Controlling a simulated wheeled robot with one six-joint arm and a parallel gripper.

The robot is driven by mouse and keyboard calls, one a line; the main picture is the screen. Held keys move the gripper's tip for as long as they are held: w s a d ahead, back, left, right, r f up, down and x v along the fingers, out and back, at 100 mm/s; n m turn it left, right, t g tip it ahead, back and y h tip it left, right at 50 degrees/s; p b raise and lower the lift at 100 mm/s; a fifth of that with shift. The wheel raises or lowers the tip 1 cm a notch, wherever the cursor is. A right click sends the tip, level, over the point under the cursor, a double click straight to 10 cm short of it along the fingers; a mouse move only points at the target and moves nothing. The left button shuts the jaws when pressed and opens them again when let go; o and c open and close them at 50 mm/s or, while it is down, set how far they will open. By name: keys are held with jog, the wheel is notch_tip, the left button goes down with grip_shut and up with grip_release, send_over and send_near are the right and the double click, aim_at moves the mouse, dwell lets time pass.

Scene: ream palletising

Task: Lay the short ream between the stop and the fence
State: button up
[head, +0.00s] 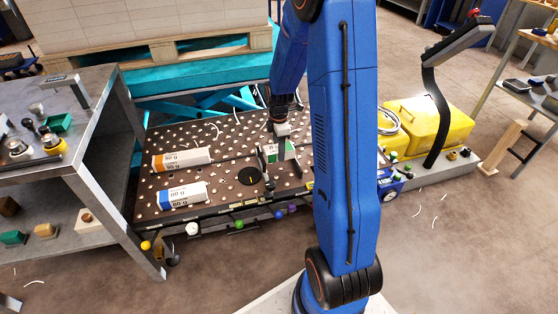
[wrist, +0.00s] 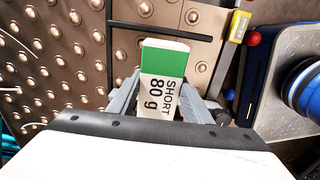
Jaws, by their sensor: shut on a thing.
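The short ream (wrist: 162,92) is white with a green end band and reads SHORT 80 g in the wrist view. My gripper (wrist: 164,108) has one jaw on each side of it and is shut on it. In the head view my gripper (head: 280,148) is low over the right part of the studded table, and the ream's green part (head: 270,152) shows beside it. A thin black bar (wrist: 150,28) crosses the table beyond the ream in the wrist view. A dark rail (wrist: 228,55) with a yellow label runs to its right. I cannot tell whether the ream touches the table.
An orange-ended ream (head: 182,159) and a blue-ended ream (head: 184,195) lie on the table's left part. A black disc (head: 248,176) lies left of my gripper. A grey bench (head: 100,110) stands at the left. A yellow case (head: 420,122) stands at the right.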

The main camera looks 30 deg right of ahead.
jog(key=shift+f, duration=2.95)
jog(key=o, duration=1.2)
jog(key=shift+f, duration=0.1)
jog(key=shift+o, duration=0.2)
